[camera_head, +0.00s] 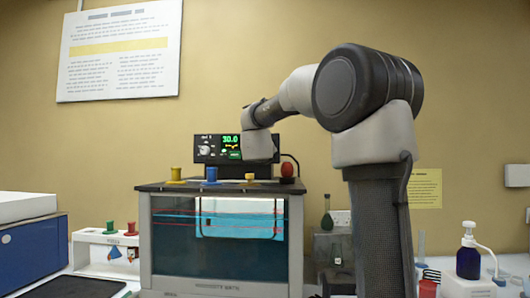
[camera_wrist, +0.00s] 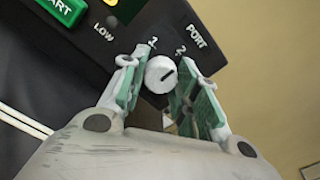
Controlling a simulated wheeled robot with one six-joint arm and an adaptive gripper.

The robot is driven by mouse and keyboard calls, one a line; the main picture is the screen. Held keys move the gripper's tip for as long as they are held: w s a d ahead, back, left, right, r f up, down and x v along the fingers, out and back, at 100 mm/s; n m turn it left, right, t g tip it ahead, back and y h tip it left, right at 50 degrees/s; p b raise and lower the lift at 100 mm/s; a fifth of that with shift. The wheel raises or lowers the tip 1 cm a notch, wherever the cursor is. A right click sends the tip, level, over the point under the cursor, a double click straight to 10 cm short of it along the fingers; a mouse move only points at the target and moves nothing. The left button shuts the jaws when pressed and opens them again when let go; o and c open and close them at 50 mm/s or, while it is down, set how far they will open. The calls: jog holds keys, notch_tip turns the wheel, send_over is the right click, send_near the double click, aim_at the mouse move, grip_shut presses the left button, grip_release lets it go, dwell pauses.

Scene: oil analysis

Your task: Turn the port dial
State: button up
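The port dial (camera_wrist: 161,74) is a small white round knob on the black control panel in the wrist view. A dark line on it slants to the upper right. The marks "1" and "2" and the word "PORT" are printed above it. My gripper (camera_wrist: 157,77) has its green-padded fingers on either side of the dial. The fingers look apart, with a small gap at the left; contact on the right is unclear. In the head view my gripper (camera_head: 258,147) covers the right part of the panel (camera_head: 204,148), hiding the dial.
The panel stands behind a bath tank (camera_head: 220,240) with yellow, blue and red stoppers on its lid. A green START button (camera_wrist: 62,8) is near the dial.

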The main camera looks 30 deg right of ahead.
jog(key=shift+c, duration=0.9)
jog(key=n, duration=1.1)
jog(key=shift+n, duration=0.6)
jog(key=o, duration=1)
